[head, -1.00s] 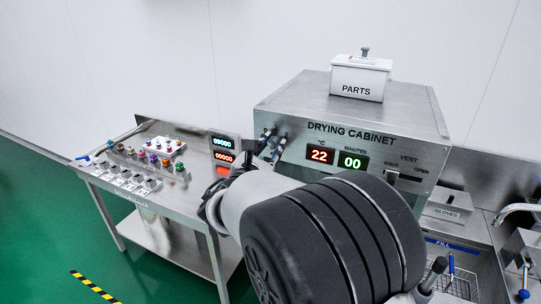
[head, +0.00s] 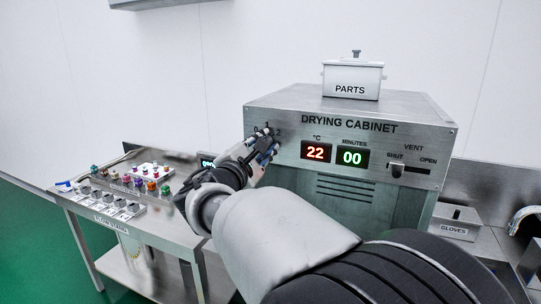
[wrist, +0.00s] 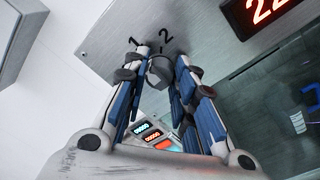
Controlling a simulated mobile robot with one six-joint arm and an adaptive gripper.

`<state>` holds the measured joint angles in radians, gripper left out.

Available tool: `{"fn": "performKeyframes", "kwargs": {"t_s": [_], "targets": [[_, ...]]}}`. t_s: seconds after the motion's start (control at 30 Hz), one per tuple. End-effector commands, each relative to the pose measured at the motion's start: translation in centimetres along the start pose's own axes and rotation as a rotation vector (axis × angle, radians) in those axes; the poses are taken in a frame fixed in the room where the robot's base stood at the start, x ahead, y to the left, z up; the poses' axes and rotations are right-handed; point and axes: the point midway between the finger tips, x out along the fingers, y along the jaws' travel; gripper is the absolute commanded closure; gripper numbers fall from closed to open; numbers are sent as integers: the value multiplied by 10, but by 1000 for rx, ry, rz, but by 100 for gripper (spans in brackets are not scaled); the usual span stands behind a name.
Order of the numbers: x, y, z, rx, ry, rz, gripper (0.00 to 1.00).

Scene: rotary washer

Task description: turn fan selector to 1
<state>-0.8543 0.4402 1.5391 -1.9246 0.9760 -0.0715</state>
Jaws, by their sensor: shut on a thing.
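The fan selector (wrist: 160,72) is a dark grey knob on the drying cabinet's steel front. In the wrist view it sits between the finger ends of my gripper (wrist: 162,78), with the printed marks 1 and 2 just above it. My gripper is shut on it, one blue-padded finger on each side. Which mark the knob points at I cannot tell. In the head view my gripper (head: 264,144) is at the upper left of the drying cabinet's front (head: 345,108) and hides the knob; a printed 2 shows beside it.
Right of my gripper are the red 22 display (head: 316,152), the green 00 display (head: 352,157) and the vent slider (head: 397,169). A PARTS box (head: 352,79) stands on the cabinet. A steel bench (head: 178,222) with several coloured knobs is at the left.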

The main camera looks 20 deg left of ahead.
Motion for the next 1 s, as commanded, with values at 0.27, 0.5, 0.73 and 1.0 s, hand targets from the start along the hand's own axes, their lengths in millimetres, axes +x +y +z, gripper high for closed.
{"fn": "performKeyframes", "kwargs": {"t_s": [0.27,0.5,0.73,1.0], "targets": [[0,0,0,16,0,-1,99],[0,0,0,15,0,-1,73],[0,0,0,14,0,0,58],[0,0,0,14,-1,0,55]]}}
